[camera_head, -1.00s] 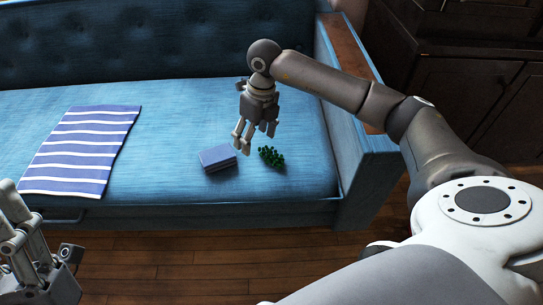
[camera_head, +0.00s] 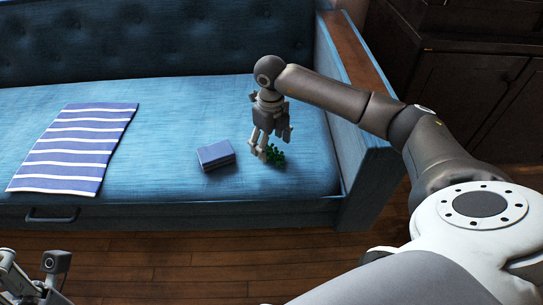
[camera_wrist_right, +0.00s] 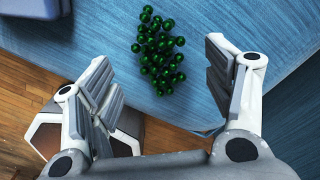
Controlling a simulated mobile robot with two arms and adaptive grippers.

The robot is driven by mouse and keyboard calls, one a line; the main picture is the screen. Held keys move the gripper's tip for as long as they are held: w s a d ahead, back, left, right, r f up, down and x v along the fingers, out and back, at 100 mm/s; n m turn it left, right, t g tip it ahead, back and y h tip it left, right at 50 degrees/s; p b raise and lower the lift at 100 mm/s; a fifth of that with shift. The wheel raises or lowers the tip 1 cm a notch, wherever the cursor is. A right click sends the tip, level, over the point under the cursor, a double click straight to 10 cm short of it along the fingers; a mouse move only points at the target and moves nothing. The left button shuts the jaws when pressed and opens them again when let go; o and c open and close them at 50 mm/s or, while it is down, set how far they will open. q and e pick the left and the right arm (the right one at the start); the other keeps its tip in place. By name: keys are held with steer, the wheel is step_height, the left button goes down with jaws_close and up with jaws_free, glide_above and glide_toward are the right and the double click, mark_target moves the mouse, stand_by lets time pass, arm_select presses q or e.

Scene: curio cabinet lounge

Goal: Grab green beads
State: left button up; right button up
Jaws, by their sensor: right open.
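The green beads (camera_head: 276,155) lie in a small heap on the blue sofa seat, near its front edge. In the right wrist view the beads (camera_wrist_right: 158,50) lie ahead of the fingers, between their lines and untouched. My right gripper (camera_head: 262,150) points down just above and beside the beads, partly in front of them in the head view. It is open and empty, with its fingers (camera_wrist_right: 162,92) spread wide in the right wrist view. My left gripper (camera_head: 30,285) shows only in part at the bottom left corner; its fingertips are not clear.
A blue box or book (camera_head: 216,155) lies on the seat just left of the beads. A blue-and-white striped cloth (camera_head: 75,150) lies further left. The sofa armrest (camera_head: 350,60) rises at right. Bare seat lies behind the beads; wooden floor (camera_head: 180,265) is in front.

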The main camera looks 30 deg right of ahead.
mark_target(272, 150)
step_height(272, 150, down, 3)
steer(key=shift+d+f+b, duration=0.1)
steer(key=shift+f+b, duration=0.05)
steer(key=shift+b, duration=0.3)
steer(key=c, duration=1.1)
steer(key=shift+r, duration=0.2)
